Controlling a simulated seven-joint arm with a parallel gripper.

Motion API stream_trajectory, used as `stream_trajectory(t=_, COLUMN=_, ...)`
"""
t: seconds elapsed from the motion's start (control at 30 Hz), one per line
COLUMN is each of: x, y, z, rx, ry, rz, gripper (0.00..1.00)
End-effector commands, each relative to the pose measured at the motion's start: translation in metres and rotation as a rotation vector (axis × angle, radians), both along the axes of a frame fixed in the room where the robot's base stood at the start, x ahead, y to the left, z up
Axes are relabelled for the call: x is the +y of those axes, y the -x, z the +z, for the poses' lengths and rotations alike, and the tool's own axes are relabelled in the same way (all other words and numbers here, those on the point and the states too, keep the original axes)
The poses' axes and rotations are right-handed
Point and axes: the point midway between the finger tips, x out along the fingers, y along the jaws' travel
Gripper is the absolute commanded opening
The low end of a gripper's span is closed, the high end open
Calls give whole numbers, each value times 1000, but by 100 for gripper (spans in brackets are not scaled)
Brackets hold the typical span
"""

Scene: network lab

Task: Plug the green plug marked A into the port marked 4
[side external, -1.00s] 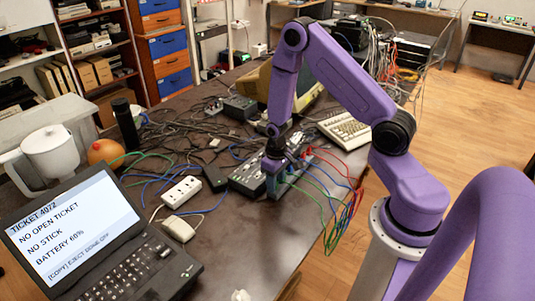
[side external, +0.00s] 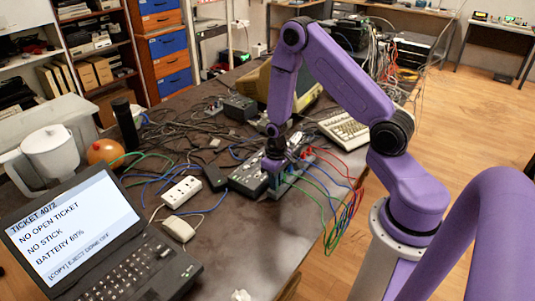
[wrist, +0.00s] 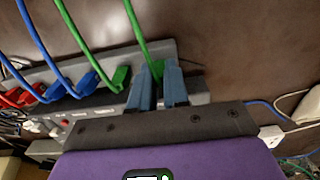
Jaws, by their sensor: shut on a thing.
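In the wrist view my gripper (wrist: 158,70) has its two blue-grey fingers closed around the foot of a green cable (wrist: 140,40). The green plug on that cable is mostly hidden between the fingers. A second green plug (wrist: 120,80) sits in the grey rack (wrist: 192,87) just to the left of the fingers. No letter A or port number 4 is readable. In the side view my gripper (side external: 275,164) is low at the rack, close beside the dark power strip.
Blue plugs (wrist: 87,82) and red plugs (wrist: 12,98) stand in the rack left of the green ones. Their cables hang over the table edge. A dark power strip (side external: 249,179), a white socket strip (side external: 182,191) and an open laptop (side external: 128,268) lie nearby.

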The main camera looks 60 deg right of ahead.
Motion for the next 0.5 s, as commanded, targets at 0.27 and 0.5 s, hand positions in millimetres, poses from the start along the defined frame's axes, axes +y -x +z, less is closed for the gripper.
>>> stream_trajectory(t=0.27, x=0, y=0, z=5, rx=-1, ry=0, rz=0, gripper=0)
stream_trajectory(t=0.5, x=0, y=0, z=13, rx=-1, ry=0, rz=0, gripper=0)
